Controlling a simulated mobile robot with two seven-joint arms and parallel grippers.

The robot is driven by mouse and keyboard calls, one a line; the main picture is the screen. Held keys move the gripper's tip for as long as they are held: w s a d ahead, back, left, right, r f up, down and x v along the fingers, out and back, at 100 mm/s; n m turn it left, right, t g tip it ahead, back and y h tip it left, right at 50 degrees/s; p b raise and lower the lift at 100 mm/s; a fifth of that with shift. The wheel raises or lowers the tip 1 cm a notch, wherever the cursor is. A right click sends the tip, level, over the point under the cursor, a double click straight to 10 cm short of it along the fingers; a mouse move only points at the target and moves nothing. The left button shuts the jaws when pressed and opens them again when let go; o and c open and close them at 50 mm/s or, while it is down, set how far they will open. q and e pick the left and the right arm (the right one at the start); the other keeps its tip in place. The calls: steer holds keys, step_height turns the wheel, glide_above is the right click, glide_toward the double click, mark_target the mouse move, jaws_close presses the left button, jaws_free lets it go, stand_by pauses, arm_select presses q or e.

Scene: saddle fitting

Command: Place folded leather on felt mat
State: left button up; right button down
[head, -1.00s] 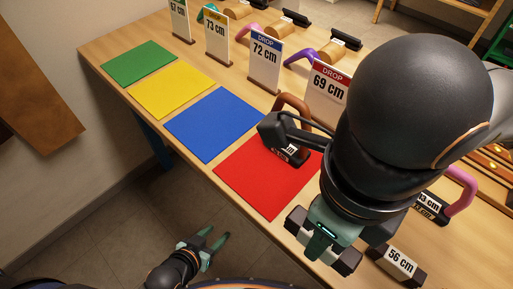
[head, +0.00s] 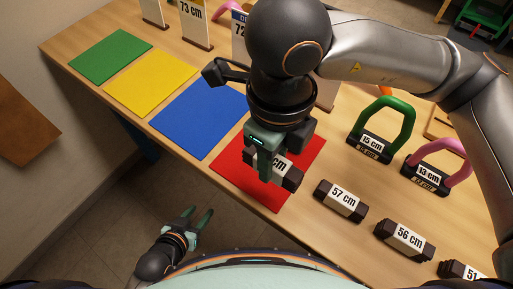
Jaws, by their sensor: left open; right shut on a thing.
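My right gripper (head: 266,168) is shut on a folded leather piece (head: 291,177), a dark block with a white label ending in "cm". It is over the red felt mat (head: 234,169) in the head view. I cannot tell whether the piece touches the mat. My arm hides part of the label and the mat's far part. My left gripper (head: 201,216) is open and empty, low at the left in front of the table. Similar dark labelled pieces lie to the right: one marked 57 cm (head: 341,200) and one marked 56 cm (head: 404,239).
Blue (head: 197,121), yellow (head: 151,82) and green (head: 110,56) mats lie in a row to the far left. A sign marked 73 cm (head: 196,24) stands behind them. Green-handled (head: 381,126) and pink-handled (head: 430,170) labelled pieces stand to the right.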

steer(key=w+f, duration=0.1)
steer(key=w+a+f, duration=0.1)
steer(key=f, duration=0.1)
steer(key=w+a+f, duration=0.1)
steer(key=w+f, duration=0.1)
steer(key=shift+w+a+f, duration=0.1)
steer(key=shift+f, duration=0.05)
steer(key=shift+w+a+f, duration=0.1)
steer(key=shift+w+f, duration=0.1)
steer(key=shift+f, duration=0.8)
steer(key=shift+w+a+f, duration=0.1)
steer(key=shift+w+f, duration=0.05)
steer(key=shift+f, duration=0.85)
steer(key=shift+f, duration=0.15)
steer(key=c, duration=0.5)
jaws_free()
steer(key=shift+c, duration=0.2)
step_height(320, 180, up, 12)
steer(key=shift+r, duration=0.2)
